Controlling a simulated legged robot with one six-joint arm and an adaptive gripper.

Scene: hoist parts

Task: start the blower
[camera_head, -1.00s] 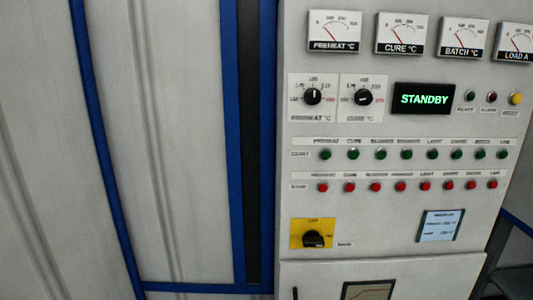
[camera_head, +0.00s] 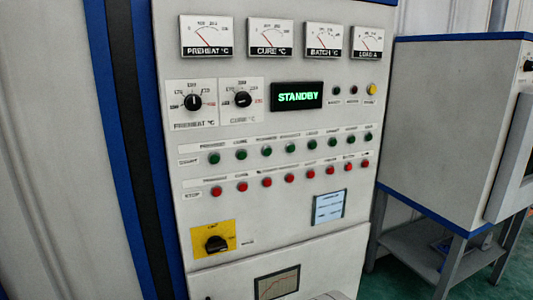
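A grey control panel (camera_head: 300,115) fills the middle of the view. It has a row of green buttons marked start (camera_head: 267,151) and, below it, a row of red buttons marked stop (camera_head: 267,182). The first two green buttons seem labelled preheat and cure. The other labels are too blurred to read surely, so I cannot tell which button is the blower's. The display (camera_head: 297,96) reads STANDBY in green. A black rotary switch (camera_head: 216,244) sits on a yellow plate at the lower left.
Several dial gauges (camera_head: 270,37) line the panel's top, with the preheat knob (camera_head: 193,102) and cure knob (camera_head: 242,99) below. A small label screen (camera_head: 328,207) is at the lower right. A grey cabinet on a stand (camera_head: 455,120) is at the right. Green floor (camera_head: 398,275) shows beneath it.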

